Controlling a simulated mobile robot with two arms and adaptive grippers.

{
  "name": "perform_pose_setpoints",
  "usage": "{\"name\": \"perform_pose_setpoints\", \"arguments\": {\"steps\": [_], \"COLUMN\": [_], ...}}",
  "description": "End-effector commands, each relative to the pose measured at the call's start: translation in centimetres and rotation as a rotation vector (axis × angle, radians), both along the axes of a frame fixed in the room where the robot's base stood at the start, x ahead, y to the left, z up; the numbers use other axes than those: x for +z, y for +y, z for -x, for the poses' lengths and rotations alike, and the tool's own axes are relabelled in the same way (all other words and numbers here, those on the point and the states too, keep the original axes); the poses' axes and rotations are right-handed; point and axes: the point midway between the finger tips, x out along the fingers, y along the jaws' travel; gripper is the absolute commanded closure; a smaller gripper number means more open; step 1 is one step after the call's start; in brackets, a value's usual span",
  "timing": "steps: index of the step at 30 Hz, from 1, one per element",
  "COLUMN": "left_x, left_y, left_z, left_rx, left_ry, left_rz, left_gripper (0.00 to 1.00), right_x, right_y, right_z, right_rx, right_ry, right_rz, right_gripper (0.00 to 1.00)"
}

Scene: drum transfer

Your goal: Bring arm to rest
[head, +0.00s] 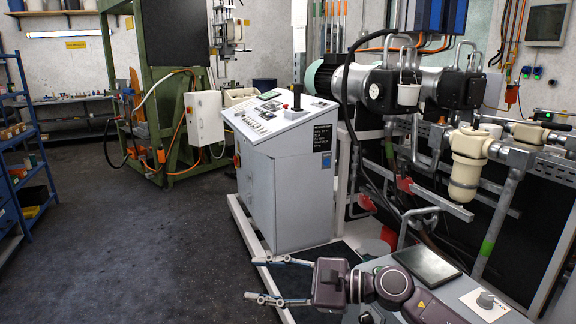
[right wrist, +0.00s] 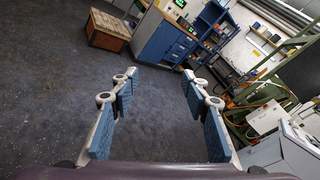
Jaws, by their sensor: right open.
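My right gripper (head: 270,280) shows at the bottom middle of the head view, pointing left, with my dark arm behind it. Its two fingers are spread apart with nothing between them. In the right wrist view the open gripper (right wrist: 160,95) shows blue pads on both fingers and bare dark floor between them. My left gripper is in neither view.
A grey control console (head: 285,175) stands just beyond my right gripper. Pumps and pipes (head: 450,90) fill the right side. A green machine frame (head: 165,100) and a blue shelf (head: 25,150) stand farther back. A wooden crate (right wrist: 108,30) shows in the wrist view. The dark floor (head: 120,250) at left is clear.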

Motion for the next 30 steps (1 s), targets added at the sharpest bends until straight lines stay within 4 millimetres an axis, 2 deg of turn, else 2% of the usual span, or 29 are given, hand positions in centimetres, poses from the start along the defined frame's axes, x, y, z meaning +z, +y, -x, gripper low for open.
{"name": "perform_pose_setpoints", "arguments": {"steps": [1, 2, 5, 7, 10, 11, 14, 16, 20, 21, 22, 25, 27, 30], "left_x": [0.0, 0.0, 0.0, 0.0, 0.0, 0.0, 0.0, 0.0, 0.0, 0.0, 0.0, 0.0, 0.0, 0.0], "left_y": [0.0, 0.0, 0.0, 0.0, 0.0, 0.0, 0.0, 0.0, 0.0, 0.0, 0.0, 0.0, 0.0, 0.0], "left_z": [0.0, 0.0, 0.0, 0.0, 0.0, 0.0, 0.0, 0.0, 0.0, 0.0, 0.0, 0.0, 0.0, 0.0], "left_rx": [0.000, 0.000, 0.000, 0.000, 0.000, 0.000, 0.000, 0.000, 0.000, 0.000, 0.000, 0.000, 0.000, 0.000], "left_ry": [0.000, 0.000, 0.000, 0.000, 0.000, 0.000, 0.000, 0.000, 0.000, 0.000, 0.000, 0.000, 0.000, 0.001], "left_rz": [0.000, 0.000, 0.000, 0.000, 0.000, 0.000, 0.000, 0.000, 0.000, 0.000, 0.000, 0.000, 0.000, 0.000], "left_gripper": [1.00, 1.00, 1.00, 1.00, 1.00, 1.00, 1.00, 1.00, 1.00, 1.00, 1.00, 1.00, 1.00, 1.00], "right_x": [1.5, 2.5, 5.0, 5.6, 4.4, 3.6, -0.5, -4.4, -12.0, -14.2, -15.8, -20.3, -22.4, -24.6], "right_y": [1.0, 1.2, 0.0, -2.1, -6.3, -7.7, -12.7, -16.0, -20.7, -21.7, -22.5, -24.2, -24.8, -25.3], "right_z": [0.5, 0.5, -0.1, -0.9, -1.8, -2.0, -1.6, -0.4, 4.1, 5.9, 7.4, 12.7, 16.1, 20.4], "right_rx": [-0.060, -0.099, -0.229, -0.321, -0.456, -0.498, -0.645, -0.756, -0.970, -1.040, 1.069, 1.024, 1.002, 0.980], "right_ry": [0.119, 0.193, 0.459, 0.655, 0.946, 1.034, 1.316, 1.501, 1.775, 1.840, -1.839, -1.592, -1.453, -1.287], "right_rz": [-0.163, -0.259, -0.579, -0.801, -1.114, -1.209, -1.522, -1.742, -2.122, -2.233, 2.262, 2.063, 1.958, 1.838], "right_gripper": [0.57, 0.57, 0.57, 0.57, 0.57, 0.57, 0.57, 0.57, 0.57, 0.57, 0.57, 0.57, 0.57, 0.57]}}
